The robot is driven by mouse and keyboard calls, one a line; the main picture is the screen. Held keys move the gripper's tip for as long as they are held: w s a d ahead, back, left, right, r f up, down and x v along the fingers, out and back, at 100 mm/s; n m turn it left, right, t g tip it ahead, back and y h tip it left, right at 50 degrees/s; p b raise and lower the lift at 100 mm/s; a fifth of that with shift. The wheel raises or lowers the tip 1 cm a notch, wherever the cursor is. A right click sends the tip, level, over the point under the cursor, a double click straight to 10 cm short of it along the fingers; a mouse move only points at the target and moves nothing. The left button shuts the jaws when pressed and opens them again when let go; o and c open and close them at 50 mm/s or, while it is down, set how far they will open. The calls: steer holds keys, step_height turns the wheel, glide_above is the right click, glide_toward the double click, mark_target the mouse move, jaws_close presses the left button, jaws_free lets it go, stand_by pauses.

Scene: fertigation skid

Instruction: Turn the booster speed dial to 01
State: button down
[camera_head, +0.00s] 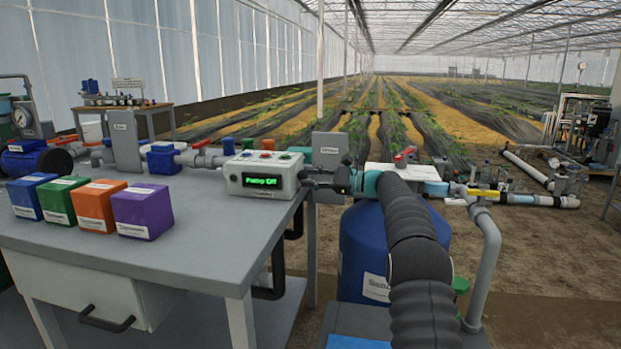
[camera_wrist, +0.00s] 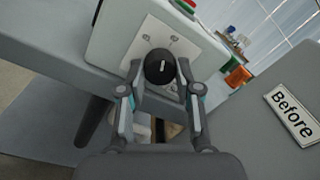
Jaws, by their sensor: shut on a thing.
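The booster speed dial (camera_wrist: 160,66) is a round black knob with a white pointer mark, on a pale panel with small printed marks around it. My gripper (camera_wrist: 160,75) has one finger on each side of the dial and is shut on it. In the head view, my gripper (camera_head: 318,178) is at the right side of the grey control box (camera_head: 248,186), and the dial cannot be made out there. The box's green display (camera_head: 262,182) reads "Pump Off". The numbers around the dial are too small to read.
Coloured buttons (camera_head: 267,155) sit on top of the box. Blue, green, orange and purple cubes (camera_head: 143,210) stand on the grey table (camera_head: 190,240). A grey plate marked "Before" (camera_wrist: 292,115) is close on the right in the wrist view. A blue tank (camera_head: 365,245) stands under my arm.

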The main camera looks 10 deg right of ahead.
steer(key=shift+w+n+b, duration=0.1)
steer(key=shift+n+b, duration=0.6)
steer(key=shift+n, duration=3)
steer(key=shift+r, duration=0.1)
steer(key=c, duration=0.8)
jaws_free()
steer(key=shift+d, duration=0.1)
steer(key=v, duration=1.2)
steer(key=shift+f, duration=0.25)
steer(key=shift+w, duration=0.1)
